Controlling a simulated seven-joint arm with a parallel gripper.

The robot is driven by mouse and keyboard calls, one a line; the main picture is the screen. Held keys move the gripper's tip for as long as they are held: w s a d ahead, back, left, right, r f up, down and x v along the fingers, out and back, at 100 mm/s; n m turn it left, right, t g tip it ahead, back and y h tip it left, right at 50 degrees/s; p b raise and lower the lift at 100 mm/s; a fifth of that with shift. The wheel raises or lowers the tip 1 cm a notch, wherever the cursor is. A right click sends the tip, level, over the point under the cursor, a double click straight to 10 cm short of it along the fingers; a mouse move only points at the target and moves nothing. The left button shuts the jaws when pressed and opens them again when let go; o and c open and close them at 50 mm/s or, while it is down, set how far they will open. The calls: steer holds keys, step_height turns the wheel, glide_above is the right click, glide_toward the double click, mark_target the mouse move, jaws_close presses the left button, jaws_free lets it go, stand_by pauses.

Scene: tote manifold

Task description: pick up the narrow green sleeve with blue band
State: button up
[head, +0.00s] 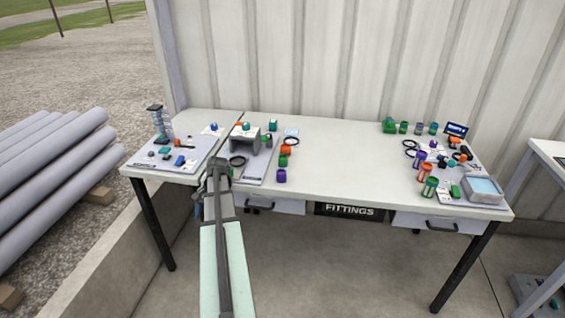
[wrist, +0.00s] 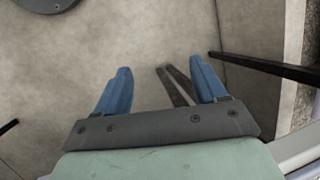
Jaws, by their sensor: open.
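Several small green pieces stand on the table in the head view, too small to tell which is the narrow green sleeve with blue band. One green piece (head: 403,127) stands in the back right row, beside a larger green piece (head: 389,126). Another green piece (head: 283,160) stands in the middle-left column, between orange and purple ones. My gripper shows in the wrist view (wrist: 160,82), with its two blue fingers apart and nothing held between them. In the head view my arm reaches up to the table's front edge, left of centre.
The white table (head: 345,155) has a wide clear middle. A grey bracket (head: 243,140) and a black ring (head: 237,161) lie near my arm. A blue-filled tray (head: 484,189) sits at the right end among several coloured pieces. A black table leg (wrist: 265,66) shows in the wrist view.

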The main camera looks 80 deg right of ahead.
steer(key=s+d+r, duration=0.3)
steer(key=s+d+r+m, duration=0.1)
steer(key=s+d+r, duration=0.2)
steer(key=d, duration=0.1)
steer(key=s+d+r+m+t+h, duration=0.1)
steer(key=s+d+r, duration=0.2)
steer(key=shift+s+d+r, duration=0.2)
steer(key=shift+d+r, duration=0.05)
steer(key=shift+r, duration=0.05)
steer(key=shift+g+h, duration=0.6)
steer(key=shift+g, duration=0.3)
steer(key=s+d+r, duration=0.2)
steer(key=d, duration=0.1)
steer(key=s+d+r, duration=0.2)
steer(key=d, duration=0.2)
steer(key=s+d+r, duration=0.2)
steer(key=d, duration=0.2)
steer(key=shift+s, duration=0.15)
step_height(320, 180, up, 6)
steer(key=r+g, duration=0.1)
steer(key=g, duration=0.1)
glide_above(283, 156)
steer(key=shift+h, duration=0.4)
step_height(283, 156, down, 14)
steer(key=shift+a+f, duration=0.1)
steer(key=shift+a, duration=0.05)
steer(key=c, duration=1.2)
